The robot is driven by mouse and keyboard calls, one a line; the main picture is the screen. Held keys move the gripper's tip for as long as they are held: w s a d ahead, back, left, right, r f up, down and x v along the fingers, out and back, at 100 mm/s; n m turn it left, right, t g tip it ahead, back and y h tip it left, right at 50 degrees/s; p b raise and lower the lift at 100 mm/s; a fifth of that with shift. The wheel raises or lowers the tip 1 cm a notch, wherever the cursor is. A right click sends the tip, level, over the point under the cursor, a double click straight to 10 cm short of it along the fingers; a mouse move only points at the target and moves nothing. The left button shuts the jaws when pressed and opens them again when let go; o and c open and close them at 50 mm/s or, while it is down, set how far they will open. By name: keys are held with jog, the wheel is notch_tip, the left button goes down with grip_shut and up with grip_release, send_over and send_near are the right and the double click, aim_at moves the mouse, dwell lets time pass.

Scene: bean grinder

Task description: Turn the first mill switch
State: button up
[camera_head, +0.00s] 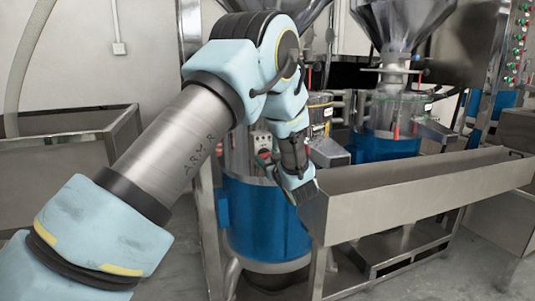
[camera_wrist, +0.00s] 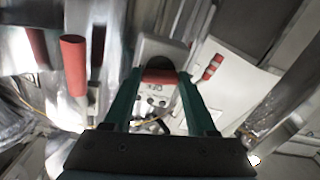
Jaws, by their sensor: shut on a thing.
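The first mill (camera_head: 265,215) has a blue lower body and stands behind my arm. A small grey switch box (camera_wrist: 157,97) with several small round parts on its face is on it; the box (camera_head: 261,141) also shows in the head view. The red mill switch (camera_wrist: 160,75) lies between the two green fingertips of my gripper (camera_wrist: 161,80), which is shut on it. In the head view my gripper (camera_head: 274,167) is at the mill's front, partly hidden by my wrist. The exact turn of the switch cannot be told.
A long metal trough (camera_head: 420,200) stands right beside my wrist. A second blue mill (camera_head: 385,145) is behind it. A metal bin (camera_head: 60,175) stands at left. In the wrist view a red-gripped lever (camera_wrist: 74,66) is left of the fingers.

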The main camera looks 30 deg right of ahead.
jog(key=shift+m+p, duration=0.55)
jog(key=shift+m, duration=0.55)
jog(key=shift+f, duration=0.1)
jog(key=o, duration=1.4)
jog(key=shift+c, duration=0.2)
jog(key=shift+s, duration=0.1)
jog(key=s+a+b, duration=0.1)
jog(key=s, duration=0.9)
jog(key=shift+s+a, duration=0.15)
jog(key=shift+s, duration=0.15)
jog(key=shift+s, duration=0.15)
